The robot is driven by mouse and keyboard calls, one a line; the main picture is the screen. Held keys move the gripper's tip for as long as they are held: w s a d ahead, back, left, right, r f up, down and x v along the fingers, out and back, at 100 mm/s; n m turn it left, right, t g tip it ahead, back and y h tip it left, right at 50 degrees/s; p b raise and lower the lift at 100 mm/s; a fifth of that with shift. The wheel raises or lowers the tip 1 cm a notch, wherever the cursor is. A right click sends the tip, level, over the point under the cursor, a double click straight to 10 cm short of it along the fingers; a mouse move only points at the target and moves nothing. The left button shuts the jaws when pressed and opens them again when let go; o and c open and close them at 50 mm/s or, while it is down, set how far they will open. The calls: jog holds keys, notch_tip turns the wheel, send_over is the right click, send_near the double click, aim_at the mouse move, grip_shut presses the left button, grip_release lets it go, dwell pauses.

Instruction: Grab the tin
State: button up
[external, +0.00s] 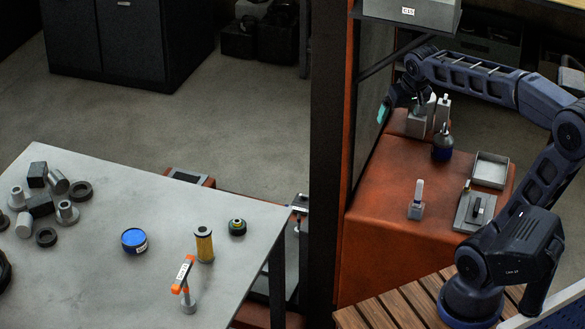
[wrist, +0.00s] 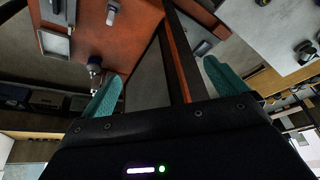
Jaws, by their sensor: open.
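A round blue tin (external: 134,241) with a pale label on its side stands on the grey table (external: 105,190) at the left in the external view. My gripper (external: 384,108) is high at the right, over the orange bench and far from the tin. In the wrist view its two teal fingers (wrist: 162,88) are spread wide with nothing between them. A small dark blue thing sits at the top edge of the wrist view on the grey table (wrist: 285,45); I cannot tell if it is the tin.
A yellow filter (external: 204,245), a dark green-topped cap (external: 237,227) and an orange-headed tool (external: 184,283) stand right of the tin. Several metal parts crowd the table's left. A dark post (external: 333,150) stands between table and orange bench (external: 385,235), which holds a bottle (external: 442,148) and trays.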

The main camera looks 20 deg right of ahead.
jog(key=w+a, duration=0.8)
jog(key=w, duration=0.2)
jog(key=w+a+f, duration=0.1)
jog(key=w+a, duration=0.4)
jog(key=a, duration=0.3)
jog(key=w+a+f, duration=0.2)
jog(key=w+a, duration=0.4)
jog(key=a, duration=0.3)
jog(key=t, duration=0.2)
send_near(132, 238)
jog(key=x, duration=0.2)
jog(key=a+x, duration=0.1)
jog(key=x, duration=0.1)
jog(key=shift+f, duration=0.4)
jog(key=shift+d+x, duration=0.2)
jog(key=shift+x, duration=1.15)
jog(key=shift+d+x, duration=0.25)
jog(key=shift+x, duration=1.1)
jog(key=shift+w+r, duration=0.1)
jog(key=c, duration=1.3)
